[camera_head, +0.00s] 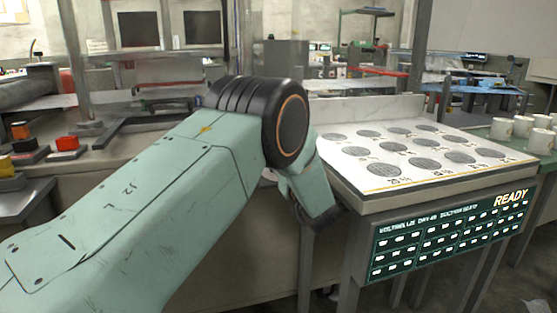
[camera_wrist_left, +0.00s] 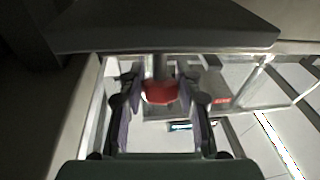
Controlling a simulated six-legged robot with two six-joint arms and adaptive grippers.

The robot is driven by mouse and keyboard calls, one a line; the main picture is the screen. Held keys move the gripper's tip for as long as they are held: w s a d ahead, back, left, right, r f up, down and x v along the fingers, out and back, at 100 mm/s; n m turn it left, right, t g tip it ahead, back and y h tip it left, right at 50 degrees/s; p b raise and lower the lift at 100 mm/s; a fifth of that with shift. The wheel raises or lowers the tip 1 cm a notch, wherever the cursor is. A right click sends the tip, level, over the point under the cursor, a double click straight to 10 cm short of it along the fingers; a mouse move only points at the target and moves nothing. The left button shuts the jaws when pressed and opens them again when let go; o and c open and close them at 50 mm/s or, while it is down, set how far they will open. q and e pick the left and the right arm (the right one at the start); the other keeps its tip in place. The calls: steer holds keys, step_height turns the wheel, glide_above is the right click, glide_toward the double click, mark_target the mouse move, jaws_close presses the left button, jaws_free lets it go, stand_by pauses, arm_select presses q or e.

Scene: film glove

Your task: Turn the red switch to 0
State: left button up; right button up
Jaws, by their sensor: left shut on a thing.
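In the left wrist view, a red switch handle (camera_wrist_left: 160,92) sits between the two fingers of my left gripper (camera_wrist_left: 160,84). The fingers are closed on its sides. A dark shaft or mount shows just behind the red part. The handle's angle and any 0 mark cannot be read. In the head view my left arm crosses the middle, and its wrist bends down behind the big round joint. The fingers and the held switch are hidden there. My right gripper is in neither view.
In the head view, a white panel with several grey discs (camera_head: 456,184) stands right of my wrist. A red button block (camera_head: 67,144) lies at the left. White mugs (camera_head: 541,141) stand at the right edge.

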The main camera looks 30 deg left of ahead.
arm_select(q)
steer(key=shift+n, duration=0.3)
steer(key=o, duration=1.2)
steer(key=v, duration=0.7)
steer(key=shift+s+d, duration=0.1)
steer(key=shift+d, duration=0.1)
